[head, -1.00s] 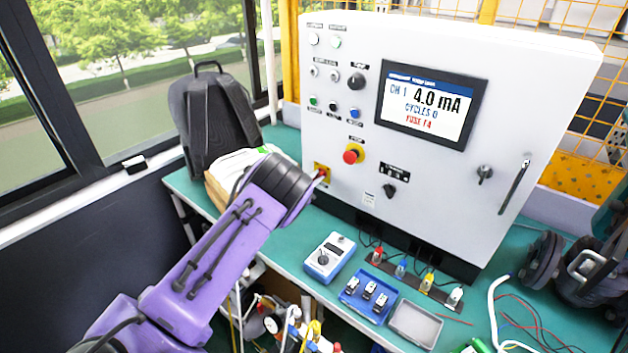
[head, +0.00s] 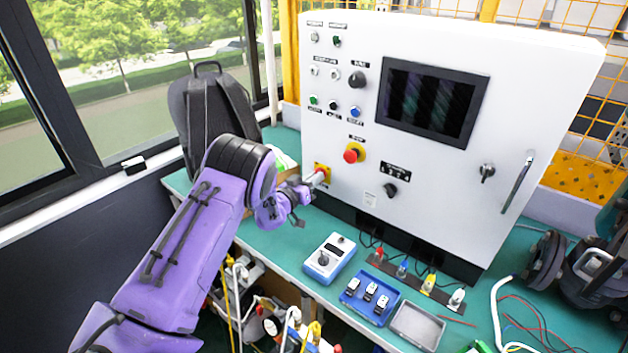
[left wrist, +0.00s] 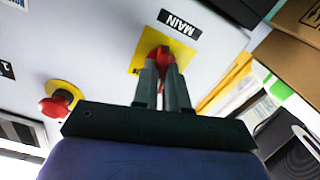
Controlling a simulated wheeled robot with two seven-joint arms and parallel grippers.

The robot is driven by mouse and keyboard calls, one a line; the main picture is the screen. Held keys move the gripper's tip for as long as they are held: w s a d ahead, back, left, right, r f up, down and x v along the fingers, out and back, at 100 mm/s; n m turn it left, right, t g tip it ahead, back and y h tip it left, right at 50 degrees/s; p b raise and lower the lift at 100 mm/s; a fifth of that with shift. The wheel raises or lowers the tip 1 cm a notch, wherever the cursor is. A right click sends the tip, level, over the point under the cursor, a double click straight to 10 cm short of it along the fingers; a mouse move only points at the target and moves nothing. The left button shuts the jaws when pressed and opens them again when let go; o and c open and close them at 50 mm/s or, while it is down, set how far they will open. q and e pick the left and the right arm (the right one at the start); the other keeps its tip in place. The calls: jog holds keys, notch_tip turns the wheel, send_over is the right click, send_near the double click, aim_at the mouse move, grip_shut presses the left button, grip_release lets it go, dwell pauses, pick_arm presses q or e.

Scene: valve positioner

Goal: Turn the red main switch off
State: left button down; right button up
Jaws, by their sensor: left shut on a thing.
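The red main switch (left wrist: 158,54) sits on a yellow plate marked MAIN, in the left wrist view. My left gripper (left wrist: 165,70) is shut on the switch, a finger on each side of its red handle. In the head view my left gripper (head: 315,181) is at the lower left of the white cabinet (head: 440,60), at the switch's yellow plate (head: 322,169); the fingers hide most of the switch. The cabinet's display (head: 430,103) is dark. My right gripper is not in view.
A red emergency button (head: 351,155) on yellow is right of the switch. A blue handheld device (head: 329,258), a blue tray (head: 369,299) and a grey tray (head: 416,326) lie on the green bench below. A backpack (head: 212,110) stands to the left.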

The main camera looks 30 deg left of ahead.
pick_arm(q)
jog(key=n, duration=0.5)
jog(key=shift+a+r+n, duration=0.1)
jog(key=shift+r+n, duration=0.15)
jog(key=shift+n, duration=0.15)
jog(key=shift+w, duration=0.1)
dwell(0.3)
jog(key=c, duration=1.2)
grip_release()
jog(key=shift+o, duration=0.2)
jog(key=s+b, duration=0.3)
jog(key=s, duration=0.7)
jog(key=shift+s+a+f, duration=0.15)
jog(key=shift+s+a, duration=0.15)
jog(key=shift+a, duration=0.1)
